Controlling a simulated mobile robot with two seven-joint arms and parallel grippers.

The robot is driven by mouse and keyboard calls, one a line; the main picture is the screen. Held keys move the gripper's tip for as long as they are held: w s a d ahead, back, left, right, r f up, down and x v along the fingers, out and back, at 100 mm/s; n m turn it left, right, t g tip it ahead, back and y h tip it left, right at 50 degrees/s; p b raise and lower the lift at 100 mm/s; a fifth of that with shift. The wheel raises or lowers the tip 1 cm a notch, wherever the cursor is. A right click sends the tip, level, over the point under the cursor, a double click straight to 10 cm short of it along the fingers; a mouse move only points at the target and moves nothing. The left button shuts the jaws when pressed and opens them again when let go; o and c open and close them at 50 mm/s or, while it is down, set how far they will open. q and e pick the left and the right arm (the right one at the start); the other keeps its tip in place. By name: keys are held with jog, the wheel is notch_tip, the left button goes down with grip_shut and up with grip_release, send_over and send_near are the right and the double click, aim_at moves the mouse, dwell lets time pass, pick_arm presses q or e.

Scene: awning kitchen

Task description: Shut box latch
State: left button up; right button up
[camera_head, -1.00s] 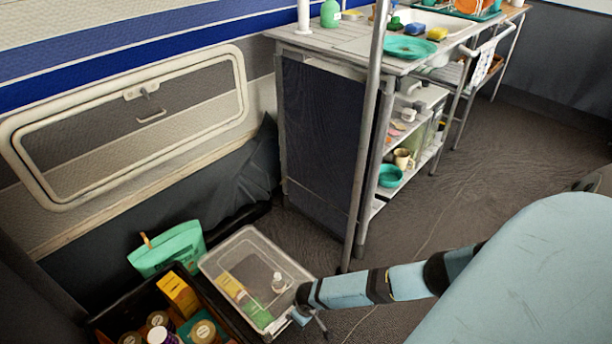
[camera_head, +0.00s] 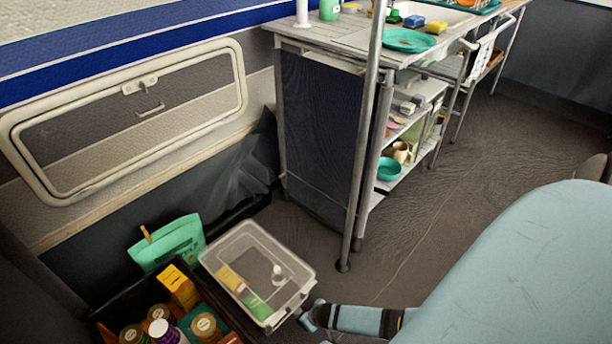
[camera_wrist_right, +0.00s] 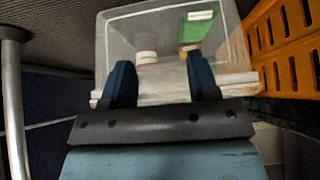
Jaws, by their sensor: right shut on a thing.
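A clear plastic box (camera_head: 258,233) stands on the floor at the lower middle of the head view, left of my right gripper. A bottle and yellow and green packs show inside it. My right gripper (camera_head: 308,317) is low beside the box's near right side. In the right wrist view the two dark fingers (camera_wrist_right: 164,88) stand apart, with the box's pale edge (camera_wrist_right: 160,92) between them, and the gripper is shut on the box there. The latch itself is too small and partly covered to make out. My left gripper is not in view.
A dark crate (camera_head: 98,312) with jars and yellow packs stands left of the box. A teal bag (camera_head: 165,243) leans behind it. A metal post (camera_head: 352,200) and a shelf unit (camera_head: 388,135) stand behind and to the right. Floor (camera_head: 460,150) at right is clear.

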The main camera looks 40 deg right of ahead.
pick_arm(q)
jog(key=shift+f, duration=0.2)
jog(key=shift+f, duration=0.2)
pick_arm(e)
jog(key=o, duration=0.8)
pick_arm(q)
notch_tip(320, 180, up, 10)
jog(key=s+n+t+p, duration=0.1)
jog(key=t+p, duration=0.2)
jog(key=p, duration=0.5)
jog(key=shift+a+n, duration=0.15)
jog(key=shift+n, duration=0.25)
pick_arm(e)
jog(key=v, duration=1.3)
jog(key=shift+s+r, duration=0.2)
jog(key=shift+r, duration=0.15)
jog(key=shift+a, duration=0.1)
